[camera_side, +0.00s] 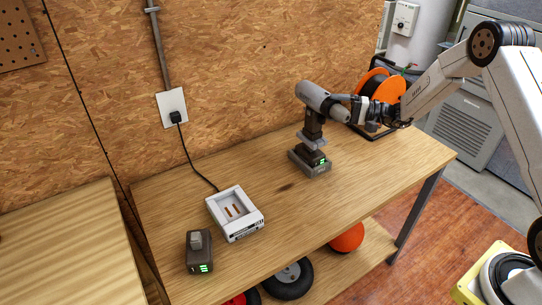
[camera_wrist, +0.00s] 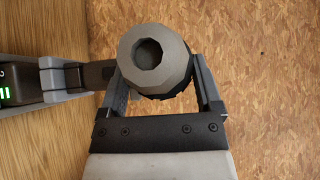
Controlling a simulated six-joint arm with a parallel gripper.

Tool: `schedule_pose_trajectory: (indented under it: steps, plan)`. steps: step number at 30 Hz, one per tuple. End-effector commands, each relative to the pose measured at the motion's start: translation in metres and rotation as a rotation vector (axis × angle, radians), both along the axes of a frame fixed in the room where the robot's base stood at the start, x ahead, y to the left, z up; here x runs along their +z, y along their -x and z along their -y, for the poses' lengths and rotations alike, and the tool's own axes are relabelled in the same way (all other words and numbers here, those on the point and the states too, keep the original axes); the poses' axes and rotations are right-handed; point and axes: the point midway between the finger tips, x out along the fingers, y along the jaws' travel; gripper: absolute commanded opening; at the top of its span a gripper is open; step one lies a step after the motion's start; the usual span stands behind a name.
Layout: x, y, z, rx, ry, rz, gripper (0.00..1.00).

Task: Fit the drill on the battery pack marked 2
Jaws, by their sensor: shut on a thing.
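My gripper (camera_side: 343,108) is shut on the grey body of the drill (camera_side: 314,95), holding it upright with its handle down. In the wrist view, the drill (camera_wrist: 155,60) sits between the two fingers, its round end facing the camera. Under the handle is a dark battery pack (camera_side: 311,164) with green lights, standing on the bench. The drill's foot is right at the top of this pack; I cannot tell whether it is fully seated. The pack shows at the left edge of the wrist view (camera_wrist: 15,102), with a partly cut-off mark that I cannot read surely.
A second battery pack (camera_side: 199,252) with green lights stands at the bench's front left; its mark is unreadable. A white charger (camera_side: 235,213) with an empty bay sits beside it, corded to the wall outlet. An orange cable reel (camera_side: 383,88) stands behind my gripper.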

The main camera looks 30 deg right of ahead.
Motion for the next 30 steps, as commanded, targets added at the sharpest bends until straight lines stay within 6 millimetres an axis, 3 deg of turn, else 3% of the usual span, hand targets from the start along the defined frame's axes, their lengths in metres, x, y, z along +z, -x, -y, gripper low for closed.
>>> schedule_pose_trajectory:
  steps: [30]
  plan:
    - [-0.0055,-0.0012,0.0005,0.0,0.0,0.011,0.0]
